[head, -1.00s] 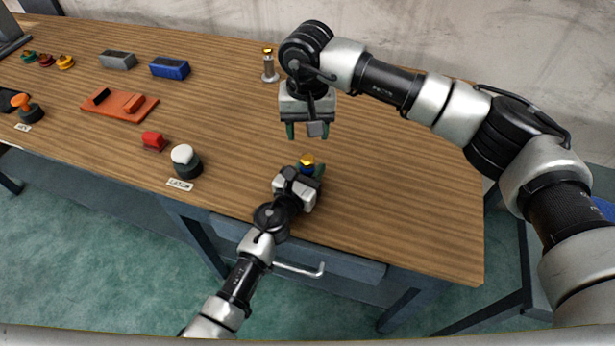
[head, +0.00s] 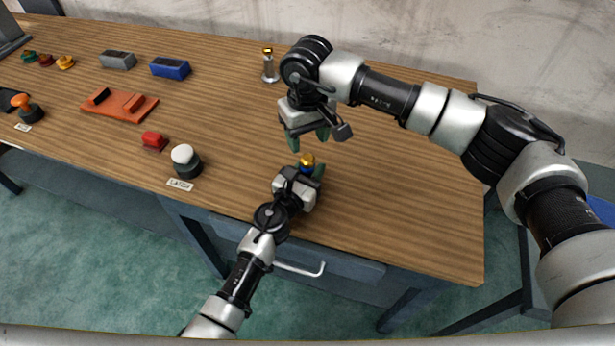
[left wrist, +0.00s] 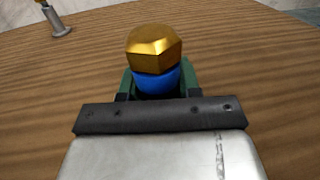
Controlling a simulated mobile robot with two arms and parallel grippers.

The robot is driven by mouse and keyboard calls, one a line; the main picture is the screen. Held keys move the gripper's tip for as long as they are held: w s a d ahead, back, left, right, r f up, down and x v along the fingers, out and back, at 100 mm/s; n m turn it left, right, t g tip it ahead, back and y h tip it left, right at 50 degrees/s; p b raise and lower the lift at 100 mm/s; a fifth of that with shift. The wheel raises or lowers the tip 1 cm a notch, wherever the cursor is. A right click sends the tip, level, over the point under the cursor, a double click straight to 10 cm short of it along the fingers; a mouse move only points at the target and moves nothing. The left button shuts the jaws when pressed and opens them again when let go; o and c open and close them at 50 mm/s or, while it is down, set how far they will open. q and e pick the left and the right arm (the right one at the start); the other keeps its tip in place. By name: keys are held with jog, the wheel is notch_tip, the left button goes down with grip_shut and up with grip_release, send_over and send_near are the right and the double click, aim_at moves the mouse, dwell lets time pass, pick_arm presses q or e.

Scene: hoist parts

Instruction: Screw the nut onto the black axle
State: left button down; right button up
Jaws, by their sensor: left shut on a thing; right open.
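A gold hexagonal nut (head: 307,159) sits on top of a round blue part (head: 306,169) near the table's front edge. In the left wrist view the gold nut (left wrist: 154,47) rests on the blue part (left wrist: 158,80), between green fingers. My left gripper (head: 310,174) is shut on the blue part from the front. My right gripper (head: 308,138) is open and empty, pointing down just above and behind the nut, apart from it. No black axle can be made out; anything below the blue part is hidden by the left gripper.
A silver post with a gold top (head: 268,66) stands at the back. To the left are a white button (head: 182,154), a red block (head: 154,140), an orange tray (head: 120,106), blue (head: 170,68) and grey blocks (head: 118,60). The table right of the grippers is clear.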

aim_at(307, 158)
notch_tip(307, 158, down, 6)
jog(key=shift+r, duration=0.1)
dwell(0.4)
